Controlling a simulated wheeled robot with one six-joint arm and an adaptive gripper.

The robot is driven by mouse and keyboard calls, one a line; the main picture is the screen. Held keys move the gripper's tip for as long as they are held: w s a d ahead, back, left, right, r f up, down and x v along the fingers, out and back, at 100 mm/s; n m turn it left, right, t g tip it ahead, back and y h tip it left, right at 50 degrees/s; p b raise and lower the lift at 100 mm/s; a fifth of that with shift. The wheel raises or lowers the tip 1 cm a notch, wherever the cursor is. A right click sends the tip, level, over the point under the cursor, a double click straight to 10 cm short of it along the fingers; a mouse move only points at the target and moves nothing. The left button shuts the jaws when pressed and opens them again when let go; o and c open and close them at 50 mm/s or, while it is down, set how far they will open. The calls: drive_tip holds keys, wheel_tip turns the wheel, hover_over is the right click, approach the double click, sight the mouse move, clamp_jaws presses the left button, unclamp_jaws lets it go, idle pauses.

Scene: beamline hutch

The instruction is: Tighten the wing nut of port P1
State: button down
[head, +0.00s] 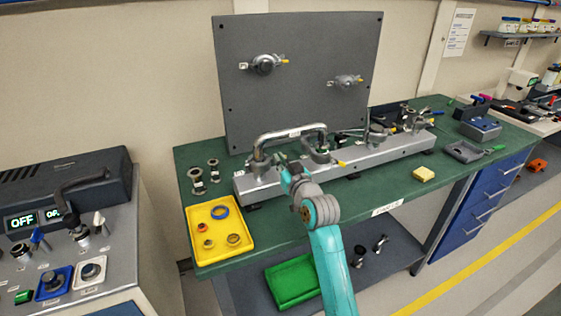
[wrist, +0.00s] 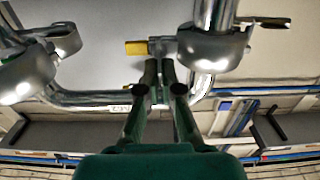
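The grey metal manifold (head: 350,163) stands on the green bench with several clamped ports. A bent metal pipe (head: 290,134) joins its left end to a middle flange. A yellow-tipped wing nut (head: 341,163) is at the middle clamp. In the wrist view, a yellow-tipped wing nut (wrist: 137,47) points left from a round metal clamp (wrist: 213,45). I cannot read which port is P1. My gripper (head: 285,163) is in front of the manifold, left of the middle clamp. Its fingertips (wrist: 159,64) are slightly apart, with nothing visible held, just below the wing nut in the wrist picture.
The upright grey panel (head: 300,95) behind carries two more ports. A yellow tray (head: 240,248) with rings lies left, beside two small metal fittings. A yellow block (head: 423,174) and grey tray (head: 466,151) lie right. The bench's front strip is mostly clear.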

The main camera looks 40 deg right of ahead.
drive_tip(key=shift+d+f+m, duration=0.1)
drive_tip(key=shift+m, duration=0.3)
drive_tip(key=m, duration=0.5)
drive_tip(key=shift+s+d+f+m, duration=0.2)
drive_tip(key=shift+d+m, duration=0.1)
drive_tip(key=shift+d, duration=0.1)
drive_tip(key=m, duration=0.4)
drive_tip(key=f+m, duration=0.1)
drive_tip(key=m, duration=0.1)
drive_tip(key=shift+d, duration=0.3)
drive_tip(key=m, duration=0.6)
drive_tip(key=shift+f+m, duration=0.3)
drive_tip(key=shift+f, duration=0.1)
drive_tip(key=m, duration=0.5)
drive_tip(key=shift+a+f+m, duration=0.1)
drive_tip(key=shift+f+m, duration=0.2)
drive_tip(key=shift+f, duration=0.1)
drive_tip(key=c, duration=1.6)
unclamp_jaws()
drive_tip(key=shift+c, duration=0.2)
drive_tip(key=shift+r, duration=0.1)
